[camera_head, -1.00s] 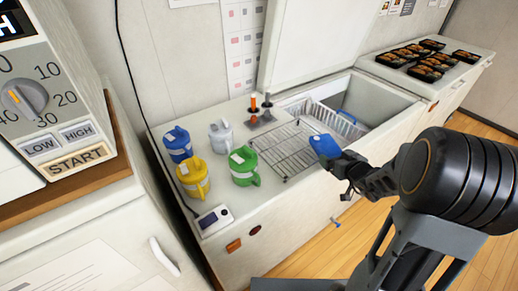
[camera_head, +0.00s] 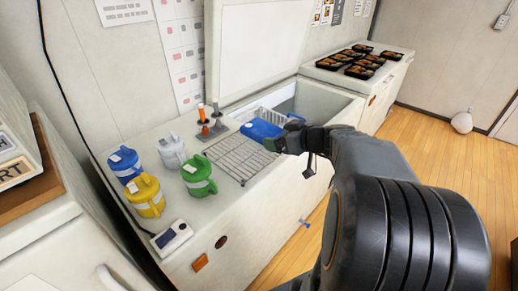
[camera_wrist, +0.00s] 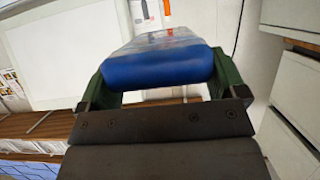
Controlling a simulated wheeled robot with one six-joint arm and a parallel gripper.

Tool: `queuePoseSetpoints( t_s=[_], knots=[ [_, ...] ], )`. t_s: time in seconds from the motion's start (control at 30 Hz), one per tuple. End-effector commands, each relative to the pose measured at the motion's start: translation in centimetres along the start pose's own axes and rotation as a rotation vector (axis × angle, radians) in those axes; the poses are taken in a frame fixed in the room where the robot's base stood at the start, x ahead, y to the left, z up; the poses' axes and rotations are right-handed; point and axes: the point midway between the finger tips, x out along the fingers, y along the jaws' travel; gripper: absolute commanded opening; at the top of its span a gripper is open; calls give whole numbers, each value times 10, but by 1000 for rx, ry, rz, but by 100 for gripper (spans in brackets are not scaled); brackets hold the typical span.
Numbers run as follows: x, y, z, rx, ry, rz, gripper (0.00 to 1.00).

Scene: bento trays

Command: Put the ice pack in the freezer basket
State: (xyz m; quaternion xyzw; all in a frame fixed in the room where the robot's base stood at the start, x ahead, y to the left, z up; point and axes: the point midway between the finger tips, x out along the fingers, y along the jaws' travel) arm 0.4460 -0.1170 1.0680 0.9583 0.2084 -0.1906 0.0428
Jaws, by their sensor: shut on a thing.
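The blue ice pack (camera_head: 260,129) is held in my gripper (camera_head: 280,140), whose jaws are closed on its near end. In the wrist view the ice pack (camera_wrist: 160,66) lies between the two green fingers of my gripper (camera_wrist: 162,88). In the head view it appears over the far end of the wire rack, in front of the open freezer. The white wire freezer basket (camera_head: 270,115) shows behind the ice pack, inside the freezer opening, and is partly hidden by the pack and gripper.
The freezer's lid (camera_head: 255,45) stands open. A wire rack (camera_head: 240,158) lies on the top beside the opening. Blue (camera_head: 124,165), yellow (camera_head: 146,196), white (camera_head: 171,152) and green (camera_head: 198,176) jugs stand left. Black food trays (camera_head: 361,68) sit on the far unit.

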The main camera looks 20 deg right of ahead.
Motion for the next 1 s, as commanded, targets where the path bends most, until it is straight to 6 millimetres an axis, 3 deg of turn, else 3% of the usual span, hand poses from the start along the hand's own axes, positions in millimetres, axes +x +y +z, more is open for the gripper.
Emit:
queuePoseSetpoints(
  t_s=[0.33, 0.5, 1.0],
  knots=[
    [66, 56, 9, 6, -2, -3, 57],
    [92, 72, 32, 6, -1, -2, 57],
    [122, 88, 62, 6, -1, -1, 57]
  ],
)
